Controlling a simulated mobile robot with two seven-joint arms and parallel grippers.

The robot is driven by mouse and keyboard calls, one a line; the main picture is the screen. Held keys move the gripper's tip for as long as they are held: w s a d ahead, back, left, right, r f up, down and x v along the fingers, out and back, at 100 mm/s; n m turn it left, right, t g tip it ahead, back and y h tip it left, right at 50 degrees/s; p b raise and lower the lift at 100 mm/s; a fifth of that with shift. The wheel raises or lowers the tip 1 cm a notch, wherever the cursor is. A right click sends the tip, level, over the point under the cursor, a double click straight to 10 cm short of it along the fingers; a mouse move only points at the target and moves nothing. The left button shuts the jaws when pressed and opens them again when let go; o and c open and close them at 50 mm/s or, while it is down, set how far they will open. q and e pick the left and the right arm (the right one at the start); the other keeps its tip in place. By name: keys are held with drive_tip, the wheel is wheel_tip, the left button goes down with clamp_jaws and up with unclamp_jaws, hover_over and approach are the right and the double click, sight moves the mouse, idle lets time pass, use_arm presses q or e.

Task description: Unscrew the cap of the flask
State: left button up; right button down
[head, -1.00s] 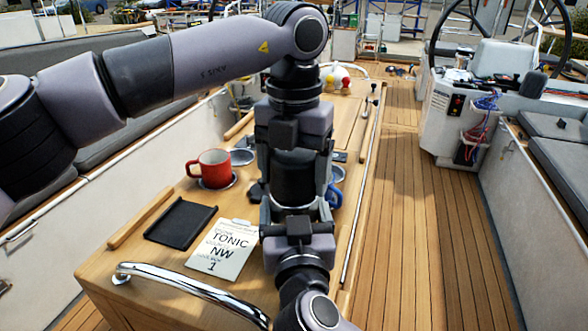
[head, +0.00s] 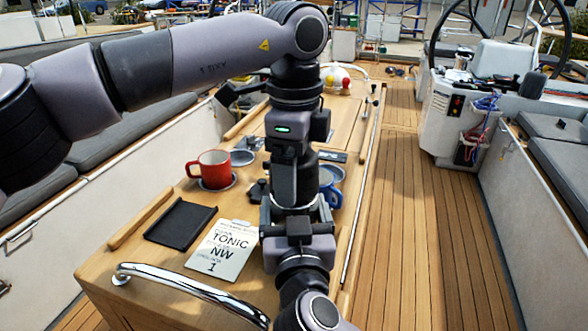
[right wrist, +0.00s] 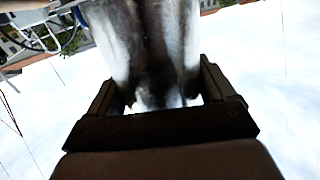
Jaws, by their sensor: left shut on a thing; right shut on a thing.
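The flask (head: 308,182) stands upright between my two grippers above the cockpit table, dark in the head view. In the right wrist view its shiny metal body (right wrist: 150,45) fills the space between the fingers. My left gripper (head: 292,165) comes straight down from above and is shut on the top of the flask, where its fingers and palm hide the cap. My right gripper (head: 297,210) reaches in from the near side and is shut around the lower body; it also shows in the right wrist view (right wrist: 157,100).
On the table (head: 130,238) are a red mug (head: 208,168), a black tray (head: 181,222), a note card (head: 224,250) and a blue mug (head: 330,197) close right of the flask. A chrome rail (head: 190,285) crosses the near edge.

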use_arm(q)
drive_tip(key=n, duration=0.8)
drive_tip(key=o, duration=1.1)
